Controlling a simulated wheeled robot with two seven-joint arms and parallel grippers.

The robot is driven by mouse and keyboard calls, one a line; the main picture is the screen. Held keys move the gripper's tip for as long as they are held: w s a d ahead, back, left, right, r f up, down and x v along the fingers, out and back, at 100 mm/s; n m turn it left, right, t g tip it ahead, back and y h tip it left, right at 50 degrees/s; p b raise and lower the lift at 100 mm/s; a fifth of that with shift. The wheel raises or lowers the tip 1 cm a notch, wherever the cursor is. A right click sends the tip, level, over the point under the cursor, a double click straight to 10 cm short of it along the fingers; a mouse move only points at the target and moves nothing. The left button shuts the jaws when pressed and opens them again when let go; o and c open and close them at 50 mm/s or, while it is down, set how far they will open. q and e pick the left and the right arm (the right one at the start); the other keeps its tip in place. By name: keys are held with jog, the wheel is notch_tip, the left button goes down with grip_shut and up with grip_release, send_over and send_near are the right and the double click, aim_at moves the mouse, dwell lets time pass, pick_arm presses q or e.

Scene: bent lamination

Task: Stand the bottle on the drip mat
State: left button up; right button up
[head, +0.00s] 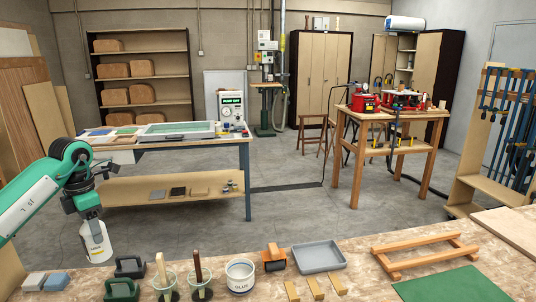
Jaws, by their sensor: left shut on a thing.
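My left gripper (86,208) comes in from the left and points down. It is shut on the white bottle (97,245), gripping it at the top. The bottle hangs nearly upright, slightly tilted, with a label on its side, and appears in the air near the far left edge of the front bench. A flat green mat (455,287), which looks like the drip mat, lies at the front right of the bench, far from the bottle. Its top is bare, and its near edge runs out of the picture. My right gripper is not in view.
On the front bench stand dark clamps (130,267), cups with brushes (200,285), a glue tub (240,276), an orange tool (274,257), a grey tray (318,257) and wooden blocks (314,288). A wooden frame (425,254) lies behind the green mat.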

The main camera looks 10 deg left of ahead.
aim_at(106, 234)
pick_arm(q)
jog(key=shift+s+d+r+m, duration=0.1)
jog(key=shift+s+d+m, duration=0.1)
jog(key=shift+d, duration=0.3)
jog(key=shift+s+d+r+m, duration=0.1)
jog(key=shift+d+m, duration=0.1)
jog(key=shift+d, duration=0.25)
jog(key=f+m, duration=0.1)
jog(key=w+d+f+m, duration=0.1)
jog(key=shift+d+f+m, duration=0.15)
jog(key=shift+f+m, duration=0.15)
jog(key=shift+f, duration=0.1)
jog(key=s+d+f+m+p, duration=0.1)
jog(key=s+d+f+m, duration=0.3)
jog(key=d+m, duration=0.4)
jog(key=s+d+f+m+p, duration=0.1)
jog(key=s+d+f+m, duration=0.3)
jog(key=d+m, duration=0.5)
jog(key=s+d+f+m+p, duration=0.1)
jog(key=s+d+f+m, duration=0.4)
jog(key=d+m, duration=0.3)
jog(key=shift+s+d+m, duration=0.4)
jog(key=shift+s+m, duration=0.1)
jog(key=shift+s, duration=0.2)
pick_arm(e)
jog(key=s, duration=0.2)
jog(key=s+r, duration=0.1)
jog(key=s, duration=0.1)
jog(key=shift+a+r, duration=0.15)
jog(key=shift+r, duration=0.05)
